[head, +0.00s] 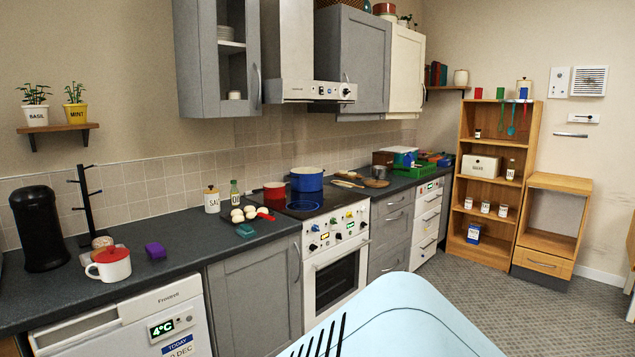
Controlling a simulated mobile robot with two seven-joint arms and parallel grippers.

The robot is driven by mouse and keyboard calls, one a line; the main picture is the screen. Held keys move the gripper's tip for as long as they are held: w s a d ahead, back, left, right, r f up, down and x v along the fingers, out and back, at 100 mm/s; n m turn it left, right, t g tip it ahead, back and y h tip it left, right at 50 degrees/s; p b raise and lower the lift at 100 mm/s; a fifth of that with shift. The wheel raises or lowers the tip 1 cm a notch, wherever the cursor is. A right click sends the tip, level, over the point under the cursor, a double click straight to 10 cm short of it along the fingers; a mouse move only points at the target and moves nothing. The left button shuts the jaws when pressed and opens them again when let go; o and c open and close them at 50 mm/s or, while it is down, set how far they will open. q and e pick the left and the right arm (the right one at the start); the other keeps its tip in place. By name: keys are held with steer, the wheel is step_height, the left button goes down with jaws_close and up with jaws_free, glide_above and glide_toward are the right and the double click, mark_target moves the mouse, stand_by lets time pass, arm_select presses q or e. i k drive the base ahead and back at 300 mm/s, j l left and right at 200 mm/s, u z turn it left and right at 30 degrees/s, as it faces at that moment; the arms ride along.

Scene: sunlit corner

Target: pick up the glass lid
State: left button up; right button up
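I cannot make out a glass lid for certain in the head view. A blue pot (307,179) stands at the back of the black hob (305,203), and a red pan (274,190) stands to its left; whether either has a glass lid on it is too small to tell. A round, flat, brownish item (376,183) lies on the counter right of the stove, too small to name surely. Neither of my grippers is in view.
A green rack (416,171) stands farther right. The floor (490,290) before the shelf is clear.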

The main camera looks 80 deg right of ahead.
mark_target(376, 181)
steer(key=z, duration=2.55)
